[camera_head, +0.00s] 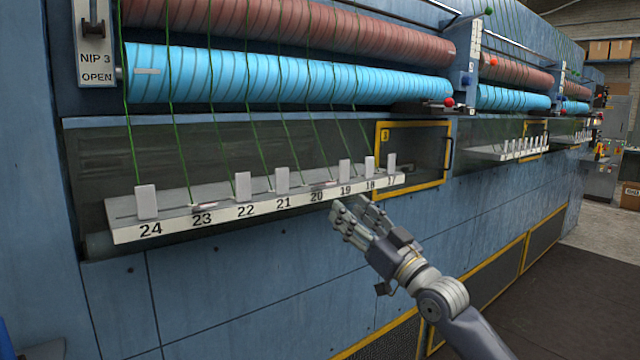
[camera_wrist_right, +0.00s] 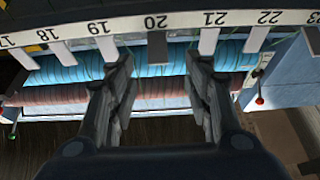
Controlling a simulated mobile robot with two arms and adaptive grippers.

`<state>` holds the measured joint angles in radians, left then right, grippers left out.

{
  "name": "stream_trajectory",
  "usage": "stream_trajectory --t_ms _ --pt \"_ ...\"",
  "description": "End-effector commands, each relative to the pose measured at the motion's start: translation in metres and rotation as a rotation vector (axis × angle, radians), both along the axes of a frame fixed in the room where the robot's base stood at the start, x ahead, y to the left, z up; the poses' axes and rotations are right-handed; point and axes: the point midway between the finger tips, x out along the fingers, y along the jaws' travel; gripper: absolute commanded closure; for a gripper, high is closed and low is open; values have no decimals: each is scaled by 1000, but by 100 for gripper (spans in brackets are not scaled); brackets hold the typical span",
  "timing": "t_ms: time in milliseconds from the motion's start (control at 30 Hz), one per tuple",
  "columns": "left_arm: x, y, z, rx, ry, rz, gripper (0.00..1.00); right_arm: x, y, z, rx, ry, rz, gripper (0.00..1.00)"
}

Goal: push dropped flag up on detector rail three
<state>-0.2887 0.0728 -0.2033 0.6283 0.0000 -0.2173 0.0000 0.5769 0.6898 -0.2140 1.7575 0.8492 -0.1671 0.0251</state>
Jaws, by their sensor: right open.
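The nearest detector rail (camera_head: 175,222) is a pale ledge numbered 24 to 17, left to right. White flags stand upright at several numbers, including the flag at 22 (camera_head: 243,186) and the flag at 19 (camera_head: 345,169). At 20 and 23 no upright flag shows; low pinkish pieces lie there, at 20 (camera_head: 318,185) and 23 (camera_head: 203,206). My right gripper (camera_head: 350,212) is open and empty, just in front of the rail near 20 and 19. In the right wrist view the rail (camera_wrist_right: 180,22) appears inverted, with 20 centred between my open fingers (camera_wrist_right: 161,78). My left gripper is out of view.
Green yarns run down from blue (camera_head: 290,78) and red rollers (camera_head: 300,22) behind the rail. A yellow-framed window (camera_head: 446,128) stands at the rail's right end. A "NIP 3 OPEN" sign (camera_head: 96,65) hangs at left. Dark floor (camera_head: 560,305) is clear at right.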

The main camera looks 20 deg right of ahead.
Motion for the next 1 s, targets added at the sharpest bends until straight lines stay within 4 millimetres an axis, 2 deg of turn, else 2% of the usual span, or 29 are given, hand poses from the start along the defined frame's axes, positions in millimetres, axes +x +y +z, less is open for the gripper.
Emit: stream_trajectory --t_ms 133,233,500,600,733,900,1000 --pt "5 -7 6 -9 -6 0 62 9 2 10 4 -6 1 53" --pt "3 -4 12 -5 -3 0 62 22 8 19 4 -8 0 53" --pt "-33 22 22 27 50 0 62 64 22 35 2 -5 -1 53" --pt "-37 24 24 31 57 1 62 75 27 39 1 -4 0 53" --pt "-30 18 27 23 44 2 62 85 31 43 1 -5 1 53" --pt "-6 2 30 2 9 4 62 90 33 44 1 -3 0 53" --pt "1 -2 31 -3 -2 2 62 91 34 44 1 -3 1 53"
